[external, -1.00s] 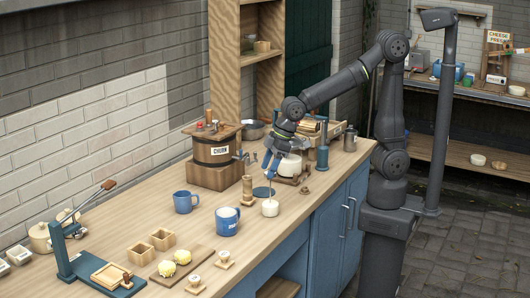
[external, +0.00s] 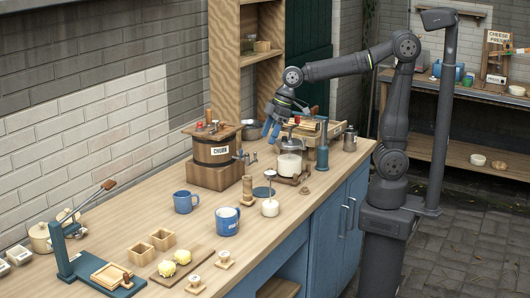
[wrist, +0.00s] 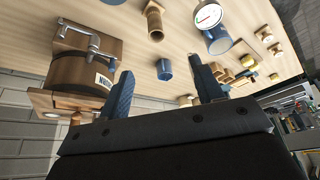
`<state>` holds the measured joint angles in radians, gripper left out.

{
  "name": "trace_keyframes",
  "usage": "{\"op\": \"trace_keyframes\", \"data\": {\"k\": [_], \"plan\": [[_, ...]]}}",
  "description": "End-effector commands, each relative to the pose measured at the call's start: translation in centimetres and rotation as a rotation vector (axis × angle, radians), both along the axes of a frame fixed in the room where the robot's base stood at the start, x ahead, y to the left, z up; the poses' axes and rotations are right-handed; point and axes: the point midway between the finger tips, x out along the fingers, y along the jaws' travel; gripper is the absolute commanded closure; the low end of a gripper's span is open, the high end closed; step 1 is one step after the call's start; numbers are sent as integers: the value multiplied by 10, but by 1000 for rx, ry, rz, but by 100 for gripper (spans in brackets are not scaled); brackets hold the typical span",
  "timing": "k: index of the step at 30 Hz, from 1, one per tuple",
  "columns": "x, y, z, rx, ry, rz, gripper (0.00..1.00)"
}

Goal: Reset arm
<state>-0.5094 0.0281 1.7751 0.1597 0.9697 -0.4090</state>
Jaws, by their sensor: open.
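My gripper (external: 271,130) is open and empty. It hangs above the counter, between the wooden churn (external: 213,150) and the glass jar with white contents (external: 289,163). In the wrist view my gripper (wrist: 160,88) shows two blue fingers spread wide, with nothing held between them. The churn (wrist: 78,82) is to the left there, and a blue mug (wrist: 164,69) shows beyond the gap between the fingers.
Wooden boxes (external: 140,254) and a board with yellow lumps (external: 181,264) are nearer the front. A blue post (external: 322,150) and tall shelf (external: 245,60) are close to my arm.

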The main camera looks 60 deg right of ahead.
Motion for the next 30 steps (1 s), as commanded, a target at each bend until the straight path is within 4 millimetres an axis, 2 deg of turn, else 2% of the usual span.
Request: {"op": "trace_keyframes", "data": {"k": [13,30], "plan": [[27,85,22,0,1,129,40],[36,197,36,0,2,288,40]]}}
